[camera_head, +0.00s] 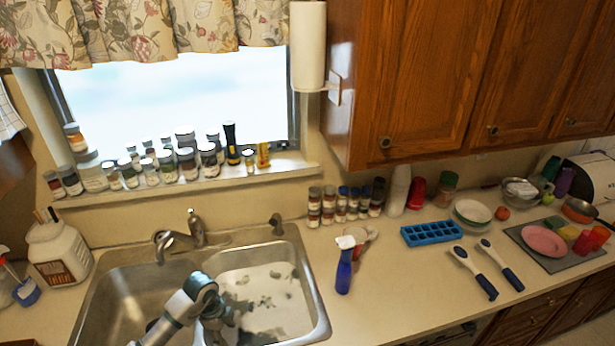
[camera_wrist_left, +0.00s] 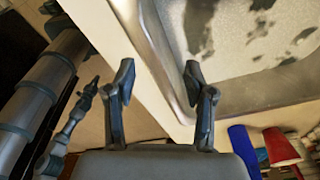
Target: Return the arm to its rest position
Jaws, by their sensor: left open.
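My left arm (camera_head: 200,292) comes in from the bottom edge of the head view, over the double sink (camera_head: 313,300). Its gripper is hard to make out there, low in the picture. In the left wrist view my left gripper (camera_wrist_left: 160,76) is open, its two fingers apart with nothing between them. Beyond the fingers are the beige counter and the sink's metal rim (camera_wrist_left: 172,75). My right gripper does not show clearly in either view.
A faucet (camera_head: 190,235) stands behind the sink. A blue spray bottle (camera_head: 344,268) is right of it, then a blue tray (camera_head: 431,234) and two blue-handled brushes (camera_head: 475,272). A large white jar (camera_head: 60,255) stands left. Spice jars line the sill.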

